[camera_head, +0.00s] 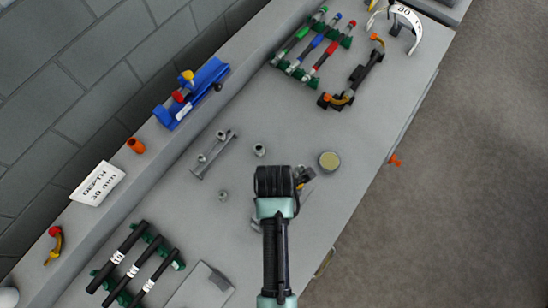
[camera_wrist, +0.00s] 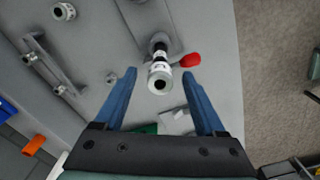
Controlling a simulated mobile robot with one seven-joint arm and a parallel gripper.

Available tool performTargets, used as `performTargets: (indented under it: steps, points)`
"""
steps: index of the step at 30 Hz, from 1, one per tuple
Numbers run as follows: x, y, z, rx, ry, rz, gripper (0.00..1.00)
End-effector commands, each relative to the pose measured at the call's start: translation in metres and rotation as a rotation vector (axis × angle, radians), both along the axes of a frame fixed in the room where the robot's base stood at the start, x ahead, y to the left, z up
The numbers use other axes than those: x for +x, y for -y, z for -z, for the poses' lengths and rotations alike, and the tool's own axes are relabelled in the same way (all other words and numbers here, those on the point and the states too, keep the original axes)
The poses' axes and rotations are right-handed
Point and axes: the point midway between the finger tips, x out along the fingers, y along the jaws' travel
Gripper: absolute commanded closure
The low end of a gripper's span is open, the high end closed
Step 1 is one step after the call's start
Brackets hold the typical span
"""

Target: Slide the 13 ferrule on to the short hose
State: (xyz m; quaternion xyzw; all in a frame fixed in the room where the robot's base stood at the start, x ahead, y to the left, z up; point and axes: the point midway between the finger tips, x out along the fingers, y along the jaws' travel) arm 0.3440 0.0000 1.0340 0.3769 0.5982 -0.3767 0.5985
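In the wrist view, my gripper (camera_wrist: 159,73) has its two blue fingers spread. A pale metal ring-shaped piece (camera_wrist: 160,80) with dark marks and a round hole shows between the fingertips, with a gap on each side. I cannot tell its number, or whether it is the 13 ferrule. A short black and white piece (camera_wrist: 158,46) shows just beyond it. In the head view my gripper (camera_head: 275,180) is over the bench and hides what is below. Other metal ferrules stand loose (camera_head: 259,150) and on a small rack (camera_head: 213,157). Black hoses with white labels (camera_head: 135,262) lie in a green holder at lower left.
A grey plate (camera_wrist: 140,28) and a red knob (camera_wrist: 190,60) are beside the ring piece. A yellow-topped cylinder (camera_head: 329,161), a crimping tool (camera_head: 355,80), coloured tools in a green rack (camera_head: 315,48) and a blue fixture (camera_head: 192,93) stand around. Bare bench lies between them.

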Motion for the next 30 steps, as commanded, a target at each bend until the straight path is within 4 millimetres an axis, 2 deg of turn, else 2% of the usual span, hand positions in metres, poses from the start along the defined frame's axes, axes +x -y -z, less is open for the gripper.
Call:
performTargets:
  steps: [7, 11, 17, 25, 30]
  points:
    - [0.000, 0.000, -0.001, 0.000, 0.001, 0.000, 0.28]
    - [0.001, 0.000, -0.010, 0.000, 0.003, 0.000, 0.28]
    - [0.002, 0.000, -0.046, 0.000, 0.008, 0.000, 0.28]
    - [0.000, 0.000, -0.112, 0.000, 0.003, 0.000, 0.28]
    - [-0.001, 0.000, -0.127, 0.000, -0.001, 0.000, 0.28]
